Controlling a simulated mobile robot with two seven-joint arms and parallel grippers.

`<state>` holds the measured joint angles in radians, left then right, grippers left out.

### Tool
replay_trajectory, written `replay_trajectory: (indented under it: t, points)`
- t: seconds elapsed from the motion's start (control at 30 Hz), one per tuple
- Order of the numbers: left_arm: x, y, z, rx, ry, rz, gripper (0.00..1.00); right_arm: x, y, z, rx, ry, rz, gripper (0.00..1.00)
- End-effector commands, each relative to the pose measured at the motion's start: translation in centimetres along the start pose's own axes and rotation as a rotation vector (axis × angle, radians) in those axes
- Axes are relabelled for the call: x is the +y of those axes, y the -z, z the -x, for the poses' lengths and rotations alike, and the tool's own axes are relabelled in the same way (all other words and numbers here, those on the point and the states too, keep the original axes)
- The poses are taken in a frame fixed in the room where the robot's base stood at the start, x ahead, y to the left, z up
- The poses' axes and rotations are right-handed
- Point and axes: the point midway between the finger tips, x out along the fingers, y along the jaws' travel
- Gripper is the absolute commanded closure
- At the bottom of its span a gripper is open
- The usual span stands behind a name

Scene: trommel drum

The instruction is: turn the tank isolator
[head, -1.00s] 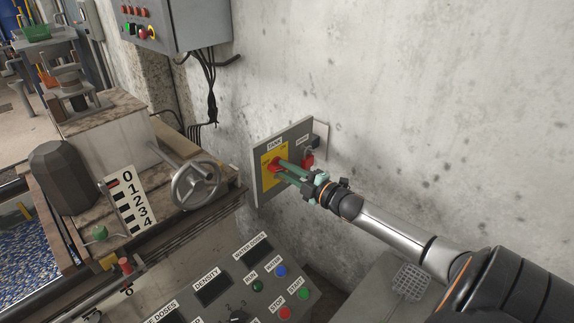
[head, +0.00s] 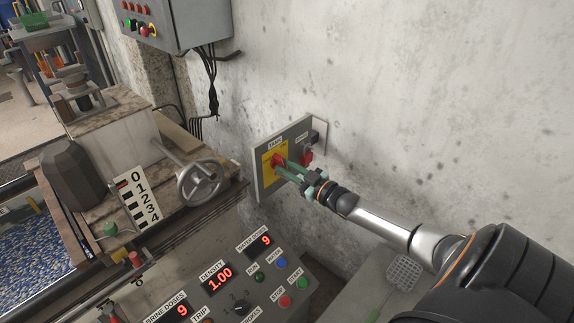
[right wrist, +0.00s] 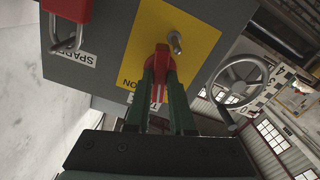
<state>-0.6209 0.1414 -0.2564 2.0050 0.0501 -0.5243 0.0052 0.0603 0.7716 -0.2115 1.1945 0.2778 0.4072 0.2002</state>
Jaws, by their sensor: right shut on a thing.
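The tank isolator is a red handle (head: 277,160) on a yellow plate, on a grey wall box labelled TANK. In the right wrist view the red handle (right wrist: 161,58) sits between the green fingers of my right gripper (right wrist: 161,80). My right gripper (head: 285,168) is shut on the handle, reaching in from the right in the head view. The fingers hide part of the handle and of the plate's lettering; "ON" shows beside them in the wrist view. My left gripper is not in view.
A red padlock (right wrist: 72,12) hangs by the SPARE label on the same box. A grey handwheel (head: 199,182) stands left of it. Below is a control panel (head: 228,293) with lit red displays, one reading 1.00. Bare concrete wall lies to the right.

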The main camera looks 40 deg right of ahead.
Motion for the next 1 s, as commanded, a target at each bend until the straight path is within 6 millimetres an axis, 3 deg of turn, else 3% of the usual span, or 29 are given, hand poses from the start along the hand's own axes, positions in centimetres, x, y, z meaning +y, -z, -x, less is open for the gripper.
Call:
replay_trajectory:
  t: [0.4,1.0]
  points:
    - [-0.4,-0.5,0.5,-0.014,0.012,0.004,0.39,0.0,-0.1,0.0,-0.003,0.000,-0.262,1.00]
    - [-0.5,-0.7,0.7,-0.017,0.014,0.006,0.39,-0.1,-0.1,0.1,-0.003,0.000,-0.335,1.00]
